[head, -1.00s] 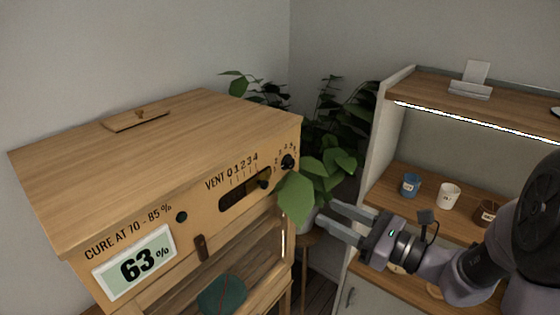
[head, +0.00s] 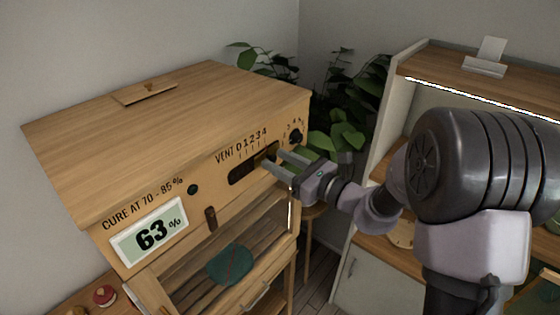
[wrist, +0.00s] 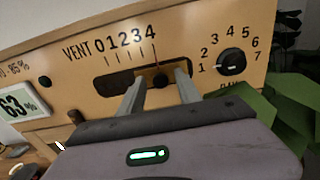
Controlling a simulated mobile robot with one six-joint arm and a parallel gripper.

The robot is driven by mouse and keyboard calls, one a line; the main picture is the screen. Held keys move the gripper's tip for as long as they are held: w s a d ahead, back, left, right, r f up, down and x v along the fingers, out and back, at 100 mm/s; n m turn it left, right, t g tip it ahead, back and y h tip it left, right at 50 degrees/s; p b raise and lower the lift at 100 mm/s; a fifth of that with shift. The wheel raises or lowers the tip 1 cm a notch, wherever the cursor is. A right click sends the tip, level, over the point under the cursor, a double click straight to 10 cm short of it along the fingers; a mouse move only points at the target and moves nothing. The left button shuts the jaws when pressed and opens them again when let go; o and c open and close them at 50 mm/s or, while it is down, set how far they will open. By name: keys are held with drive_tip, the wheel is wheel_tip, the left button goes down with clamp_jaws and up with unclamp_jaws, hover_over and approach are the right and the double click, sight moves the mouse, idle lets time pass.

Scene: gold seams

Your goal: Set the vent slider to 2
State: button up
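The vent slider is a dark slot (head: 243,172) in the wooden cabinet's front panel, under the printed numbers 0 to 4. My gripper (head: 273,159) is at the slot's right end. In the wrist view its two fingers (wrist: 160,76) are apart, one on each side of the knob, with gaps showing. How deep the fingertips reach around the knob is unclear. In the head view the fingers largely hide the knob.
A round dial (wrist: 231,62) numbered 1 to 7 is right of the slider. A display (head: 150,233) reads 63%. A leafy plant (head: 340,125) stands behind the gripper, and shelves (head: 425,62) stand at the right.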

clamp_jaws()
idle(1.2)
